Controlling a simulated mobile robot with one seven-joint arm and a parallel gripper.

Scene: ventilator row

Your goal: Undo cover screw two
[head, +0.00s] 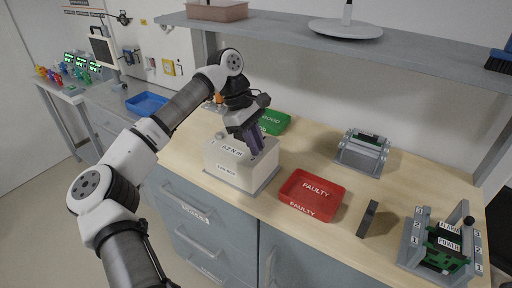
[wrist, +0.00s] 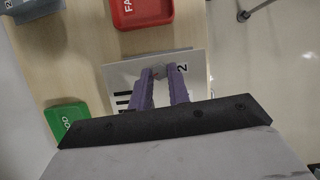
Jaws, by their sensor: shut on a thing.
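The white box (head: 225,166) stands on a grey base on the wooden bench, with black print on its front. Its top also shows in the wrist view (wrist: 120,77), with black bars and a figure 2. My gripper (head: 257,150) points down at the right part of the box's top. In the wrist view my purple fingers (wrist: 160,75) are shut on a small grey screw head (wrist: 158,71) beside the figure 2. The fingers hide part of it, and I cannot tell whether it is seated or loose. A small grey knob (head: 220,134) shows at the top's left.
A red FAULTY tray (head: 317,216) lies right of the box and a green GOOD tray (head: 275,122) behind it. A shelf (head: 330,38) runs above.

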